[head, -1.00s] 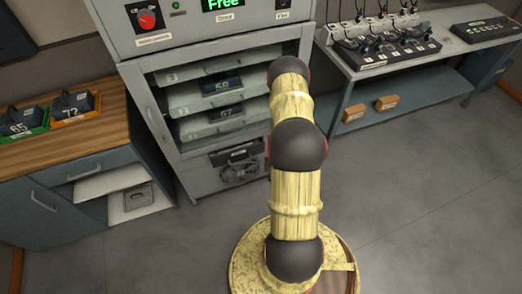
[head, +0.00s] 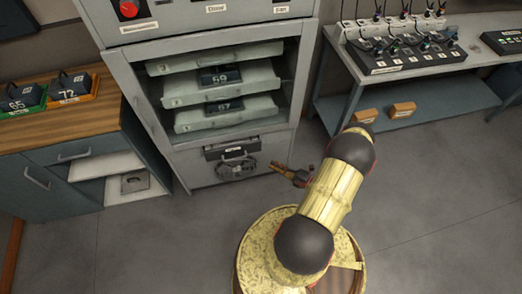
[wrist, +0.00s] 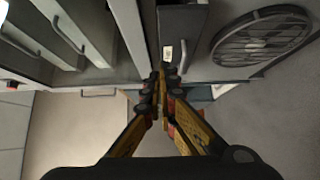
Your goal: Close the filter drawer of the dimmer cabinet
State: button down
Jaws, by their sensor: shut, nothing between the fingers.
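The dimmer cabinet (head: 185,170) stands ahead, with its lower front panel above the floor. The dark filter drawer (head: 232,149) is in that panel, above the round fan (head: 236,168). It seems to stand out from the panel; how far is hard to tell. In the wrist view the drawer (wrist: 185,28) shows as a dark box with a small pale label, beside the fan grille (wrist: 262,36). My gripper (head: 275,165) is shut and empty, right of the drawer in the head view. In the wrist view its fingertips (wrist: 160,78) are close to the drawer's end; contact cannot be told.
Numbered dimmer modules (head: 222,105) sit in the open bay above. A side bench (head: 60,135) with two trays stands left, and a table (head: 350,70) with cabled gear stands right. Two small boxes (head: 402,109) lie on its lower shelf. The grey floor in front is clear.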

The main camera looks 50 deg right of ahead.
aim_at(254, 143)
jog(key=shift+w+d+b+x, duration=0.1)
jog(key=shift+d+b+x, duration=0.4)
jog(key=shift+x, duration=1.65)
jog(key=shift+w+d+b+x, duration=0.1)
jog(key=shift+d+b+x, duration=0.35)
jog(key=shift+x, duration=1.7)
jog(key=shift+w+d+b+x, duration=0.1)
jog(key=shift+d+b+x, duration=0.4)
jog(key=shift+x, duration=1.65)
jog(key=shift+a, duration=0.1)
jog(key=w+b, duration=0.1)
jog(key=w+d, duration=0.1)
jog(key=shift+w+d+f+b, duration=0.15)
jog(key=shift+w+d+b, duration=0.15)
jog(key=shift+b, duration=0.1)
jog(key=shift+w+d+r, duration=0.15)
jog(key=shift+r, duration=0.05)
